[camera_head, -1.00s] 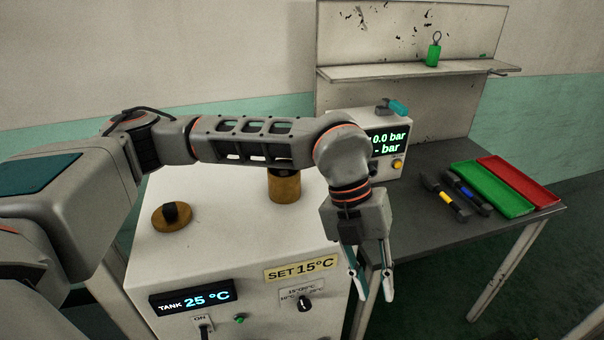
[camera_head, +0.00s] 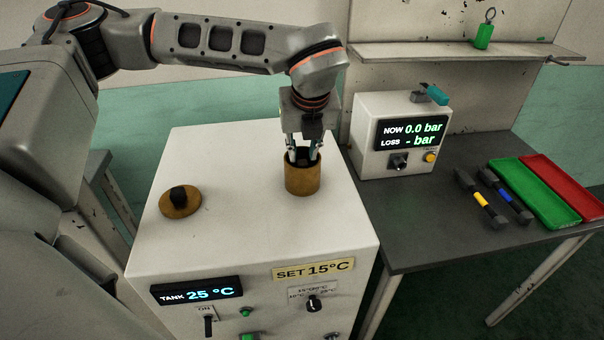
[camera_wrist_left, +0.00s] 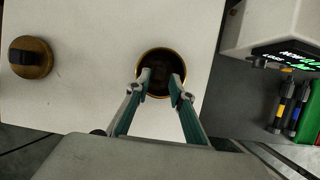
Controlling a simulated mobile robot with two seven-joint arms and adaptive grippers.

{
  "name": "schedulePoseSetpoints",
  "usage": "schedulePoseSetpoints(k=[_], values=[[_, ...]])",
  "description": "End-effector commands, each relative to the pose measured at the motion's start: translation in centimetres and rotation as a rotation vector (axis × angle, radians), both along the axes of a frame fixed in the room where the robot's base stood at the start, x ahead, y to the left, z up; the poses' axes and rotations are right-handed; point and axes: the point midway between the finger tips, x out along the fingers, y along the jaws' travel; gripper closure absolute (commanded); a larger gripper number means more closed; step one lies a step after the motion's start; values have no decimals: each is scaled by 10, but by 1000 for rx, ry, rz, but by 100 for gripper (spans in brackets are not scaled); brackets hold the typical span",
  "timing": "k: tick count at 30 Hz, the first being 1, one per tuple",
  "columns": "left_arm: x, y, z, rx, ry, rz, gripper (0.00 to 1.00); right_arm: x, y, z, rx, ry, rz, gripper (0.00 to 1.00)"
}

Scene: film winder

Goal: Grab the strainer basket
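A brass cylinder (camera_head: 302,182) stands open at the top on the white tank cabinet (camera_head: 240,235). In the left wrist view its round rim (camera_wrist_left: 160,51) surrounds a dark inside. A dark shape shows in there, too dim to tell whether it is the strainer basket. My left gripper (camera_head: 303,153) points down at the cylinder's mouth. Its two fingers (camera_wrist_left: 160,80) are apart, with the tips over or just inside the opening and nothing visibly held between them. The fingertip depth is hard to tell. My right gripper is in neither view.
A brass lid with a black knob (camera_head: 180,201) lies left of the cylinder; it also shows in the left wrist view (camera_wrist_left: 31,58). To the right, a pressure tester (camera_head: 400,135) stands on a dark table (camera_head: 425,225) with dumbbell-like tools (camera_head: 482,199), a green tray (camera_head: 535,190) and a red tray (camera_head: 566,185).

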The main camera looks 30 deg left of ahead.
Motion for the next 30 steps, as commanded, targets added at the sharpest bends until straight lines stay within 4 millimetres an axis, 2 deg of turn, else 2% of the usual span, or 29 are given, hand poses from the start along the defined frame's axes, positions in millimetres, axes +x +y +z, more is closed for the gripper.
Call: schedulePoseSetpoints(k=[3, 9, 16, 17, 19, 30], values=[[3, 2, -18, 1, 5, -1, 78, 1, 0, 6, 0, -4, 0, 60], [9, 6, -36, 0, 3, -1, 78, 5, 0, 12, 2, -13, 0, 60], [10, 6, -37, 0, 1, -2, 78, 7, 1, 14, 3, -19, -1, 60], [10, 6, -37, 0, 1, -2, 83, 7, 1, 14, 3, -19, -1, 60], [10, 6, -37, -1, 2, -2, 100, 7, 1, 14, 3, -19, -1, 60], [10, 6, -36, 0, 1, -2, 100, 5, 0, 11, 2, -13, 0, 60]])
